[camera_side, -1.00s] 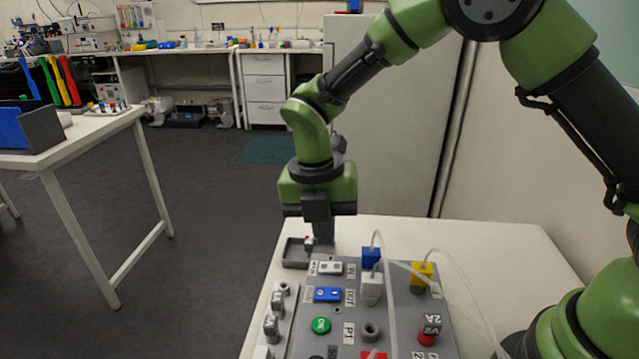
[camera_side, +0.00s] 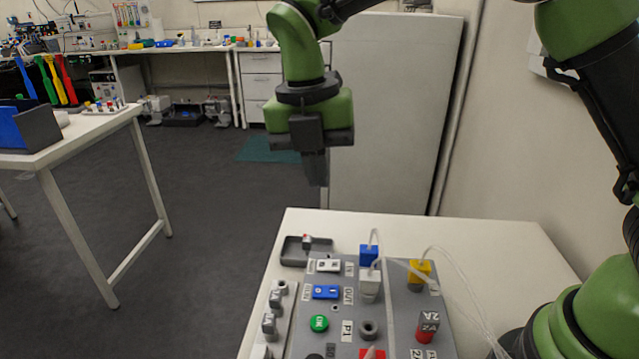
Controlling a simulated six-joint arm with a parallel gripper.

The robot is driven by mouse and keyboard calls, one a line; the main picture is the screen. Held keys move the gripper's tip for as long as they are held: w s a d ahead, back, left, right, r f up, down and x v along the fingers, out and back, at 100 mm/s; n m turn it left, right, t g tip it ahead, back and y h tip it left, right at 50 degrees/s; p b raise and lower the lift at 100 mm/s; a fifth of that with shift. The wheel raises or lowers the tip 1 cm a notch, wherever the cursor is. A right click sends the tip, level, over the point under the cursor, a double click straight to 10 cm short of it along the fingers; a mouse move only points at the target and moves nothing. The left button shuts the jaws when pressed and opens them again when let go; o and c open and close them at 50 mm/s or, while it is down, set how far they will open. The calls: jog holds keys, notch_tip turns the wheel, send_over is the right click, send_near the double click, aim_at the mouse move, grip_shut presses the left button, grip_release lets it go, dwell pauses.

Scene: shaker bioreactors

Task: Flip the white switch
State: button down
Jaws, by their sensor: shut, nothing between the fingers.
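The white switch (camera_side: 328,266) is a small rocker at the top left of the grey panel (camera_side: 390,300), just above a blue switch (camera_side: 326,292). Its exact tilt is too small to tell. My gripper (camera_side: 317,184) points down with its fingers shut and empty. It hangs well above the table, behind and above the white switch in the picture, and touches nothing.
A green button (camera_side: 319,323), blue (camera_side: 369,255) and yellow (camera_side: 420,270) connectors with thin tubes stand on the panel. The table's back right (camera_side: 480,235) is clear.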

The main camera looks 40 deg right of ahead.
aim_at(337, 265)
jog(key=shift+s+d, duration=0.3)
jog(key=shift+s, duration=0.05)
jog(key=f, duration=0.9)
jog(key=s+d+f, duration=0.1)
jog(key=f, duration=0.4)
jog(key=shift+s+d, duration=0.1)
jog(key=shift+f, duration=0.25)
